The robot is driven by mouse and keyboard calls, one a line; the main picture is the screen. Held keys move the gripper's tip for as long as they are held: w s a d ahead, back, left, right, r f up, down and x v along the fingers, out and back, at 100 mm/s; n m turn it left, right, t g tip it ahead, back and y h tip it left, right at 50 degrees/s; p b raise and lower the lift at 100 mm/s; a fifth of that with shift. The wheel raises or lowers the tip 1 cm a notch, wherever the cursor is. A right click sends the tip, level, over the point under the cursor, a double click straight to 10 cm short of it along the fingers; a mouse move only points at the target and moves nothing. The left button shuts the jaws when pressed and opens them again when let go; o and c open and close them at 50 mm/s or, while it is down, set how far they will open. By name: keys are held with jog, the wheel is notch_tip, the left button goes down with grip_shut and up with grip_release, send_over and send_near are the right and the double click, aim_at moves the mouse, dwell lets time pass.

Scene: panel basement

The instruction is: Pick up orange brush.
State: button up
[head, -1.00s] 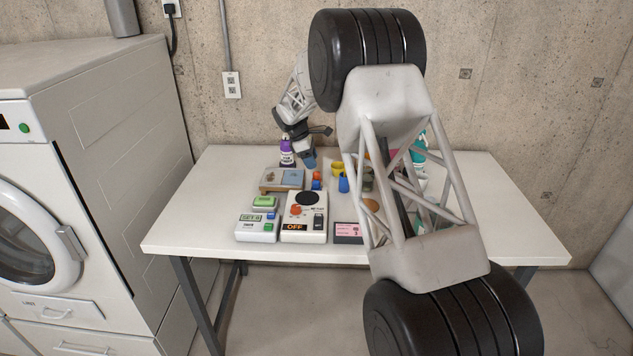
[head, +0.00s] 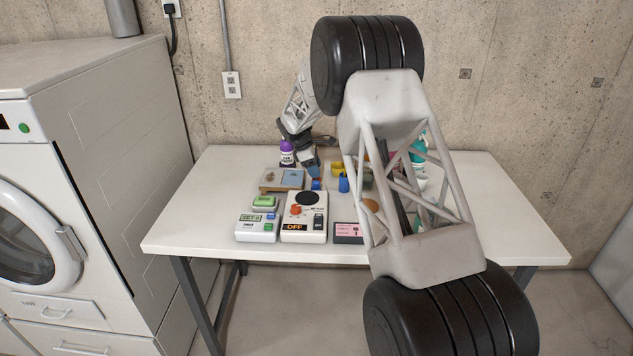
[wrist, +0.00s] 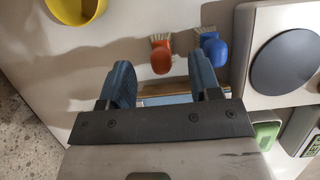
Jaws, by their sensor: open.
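The orange brush (wrist: 161,57) lies on the white table in the wrist view, its pale bristles toward the top of the picture. A blue brush (wrist: 214,50) lies just right of it, with a small gap. My gripper (wrist: 163,76) is open and empty, its two blue fingers apart. In the wrist picture the orange brush shows between and just beyond the fingertips. In the head view my gripper (head: 313,166) is low over the back middle of the table and mostly hides the orange brush.
A yellow cup (wrist: 80,8) is at the wrist view's upper left. A white device with a black disc (wrist: 285,62) is at right. In the head view, a purple-capped bottle (head: 287,152) and a tray (head: 270,184) are close to my gripper. The table's left side is clear.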

jog(key=shift+x, duration=2.05)
jog(key=shift+a, duration=0.1)
jog(key=shift+c, duration=0.3)
grip_shut()
jog(key=shift+r, duration=0.1)
jog(key=shift+r, duration=4.85)
